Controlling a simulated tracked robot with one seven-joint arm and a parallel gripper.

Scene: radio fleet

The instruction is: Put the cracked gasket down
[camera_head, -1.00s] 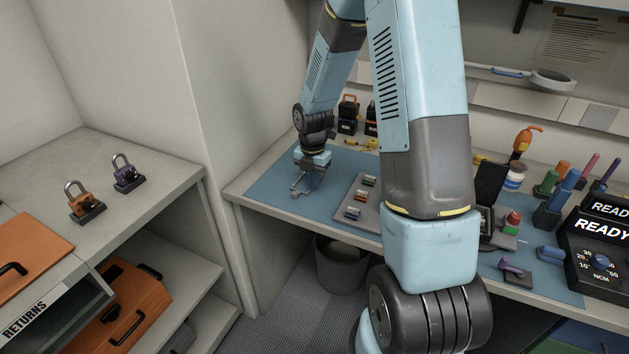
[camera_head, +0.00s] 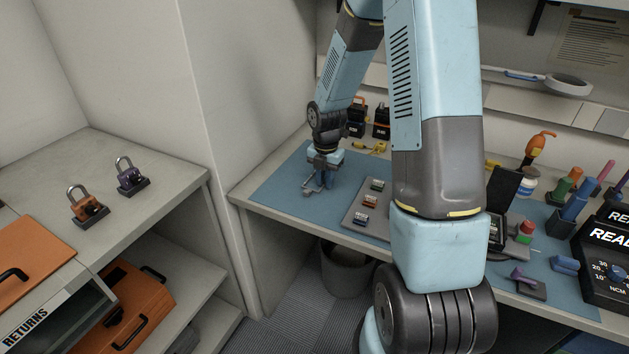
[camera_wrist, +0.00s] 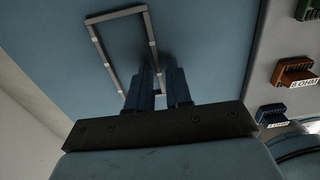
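The cracked gasket (camera_wrist: 98,48) is a thin grey rectangular frame in the wrist view, over the blue mat (camera_head: 272,190). Its long right side runs between the two dark fingers of my gripper (camera_wrist: 162,78), which look closed on it. The near end is partly hidden by the fingers, and I cannot make out the crack clearly. In the head view my gripper (camera_head: 320,184) points down over the left part of the mat, with the gasket (camera_head: 310,191) as a small grey shape at its tips. I cannot tell whether the gasket touches the mat.
A grey tray (camera_head: 350,222) with several small resistor-like blocks lies just right of my gripper. Padlocks in dark and orange cases (camera_head: 356,118) and a yellow item (camera_head: 372,148) stand behind. The mat is clear left of my gripper.

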